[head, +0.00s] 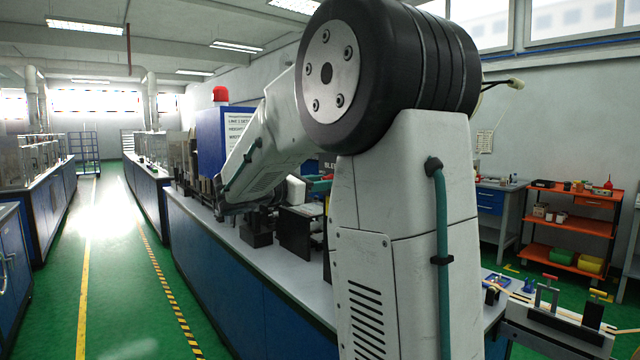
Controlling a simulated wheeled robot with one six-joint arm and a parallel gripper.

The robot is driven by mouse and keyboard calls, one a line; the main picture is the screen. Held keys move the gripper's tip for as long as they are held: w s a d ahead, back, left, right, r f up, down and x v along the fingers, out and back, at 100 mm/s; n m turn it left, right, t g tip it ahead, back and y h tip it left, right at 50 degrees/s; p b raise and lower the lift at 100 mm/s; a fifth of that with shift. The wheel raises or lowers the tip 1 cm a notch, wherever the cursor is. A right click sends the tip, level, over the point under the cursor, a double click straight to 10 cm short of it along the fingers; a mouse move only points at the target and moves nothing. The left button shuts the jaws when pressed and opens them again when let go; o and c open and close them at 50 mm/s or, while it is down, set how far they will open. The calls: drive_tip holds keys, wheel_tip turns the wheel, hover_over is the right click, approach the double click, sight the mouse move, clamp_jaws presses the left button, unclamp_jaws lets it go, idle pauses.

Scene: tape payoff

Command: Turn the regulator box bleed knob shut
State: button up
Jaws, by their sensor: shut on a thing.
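A dark panel with a white label starting "BLEE" (329,166) shows just left of my arm's upright link. The rest of the label and whatever is beside it are hidden behind my arm. I cannot make out the bleed knob, and the regulator box cannot be told apart for sure. My arm rises at the right of centre, bends at a large black joint and reaches down to the left over the bench. My gripper's fingers do not show; the arm's own links cover that area.
A long blue bench (245,300) with a grey top carries a blue cabinet (210,131) with a red beacon (220,94), plus several dark fixtures (295,232). An orange shelf cart (568,225) stands at the right. The green aisle (120,290) at the left is clear.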

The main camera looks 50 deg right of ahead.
drive_tip(key=shift+s+m+t, duration=0.1)
drive_tip(key=shift+m+t, duration=0.2)
drive_tip(key=shift+m, duration=4)
drive_tip(key=shift+s+m+t, duration=0.1)
drive_tip(key=shift+m+t, duration=0.2)
drive_tip(key=shift+m, duration=4)
drive_tip(key=shift+f, duration=0.1)
drive_tip(key=o, duration=1)
drive_tip(key=shift+a, duration=0.1)
drive_tip(key=shift+w+a, duration=0.1)
